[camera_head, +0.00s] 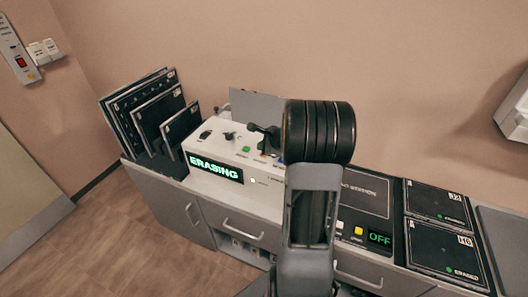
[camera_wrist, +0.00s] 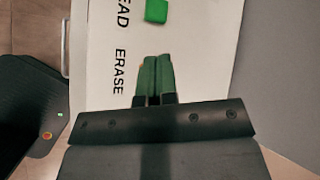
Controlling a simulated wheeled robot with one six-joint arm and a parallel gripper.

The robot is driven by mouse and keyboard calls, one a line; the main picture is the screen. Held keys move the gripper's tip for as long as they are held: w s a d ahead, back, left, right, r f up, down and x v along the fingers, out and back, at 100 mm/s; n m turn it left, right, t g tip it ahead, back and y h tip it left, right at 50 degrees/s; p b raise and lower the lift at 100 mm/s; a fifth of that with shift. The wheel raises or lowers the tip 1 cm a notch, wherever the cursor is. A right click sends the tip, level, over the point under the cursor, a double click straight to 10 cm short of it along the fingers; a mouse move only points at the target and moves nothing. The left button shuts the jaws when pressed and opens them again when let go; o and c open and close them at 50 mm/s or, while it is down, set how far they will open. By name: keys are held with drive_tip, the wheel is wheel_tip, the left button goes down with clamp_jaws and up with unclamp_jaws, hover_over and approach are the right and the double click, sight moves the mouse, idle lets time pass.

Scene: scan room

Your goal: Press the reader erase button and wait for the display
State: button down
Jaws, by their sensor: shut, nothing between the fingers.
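The reader (camera_head: 215,145) is a white box on the counter, and its front display (camera_head: 216,168) shows "ERASING" in green letters. In the wrist view, its white top (camera_wrist: 200,50) bears the printed word "ERASE" and part of another label ending in "EAD". A green button (camera_wrist: 156,10) lies beside that second label. My gripper (camera_wrist: 153,62) is shut and empty, its green-looking fingertips over the panel beside "ERASE". The erase button cannot be made out there, and contact is not clear. In the head view, my gripper (camera_head: 264,130) is over the reader's right part, partly behind my wrist.
Several dark plates (camera_head: 148,110) stand upright left of the reader. Right of my arm, a dark unit has a small display (camera_head: 380,239) reading "OFF". Two black plates (camera_head: 440,245) lie flat further right. A wall panel (camera_head: 18,55) is at upper left. Floor is open in front at left.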

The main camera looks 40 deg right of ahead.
drive_tip(key=shift+r, duration=0.2)
wheel_tip(320, 180, up, 5)
drive_tip(key=p, duration=0.4)
idle(0.3)
idle(0.8)
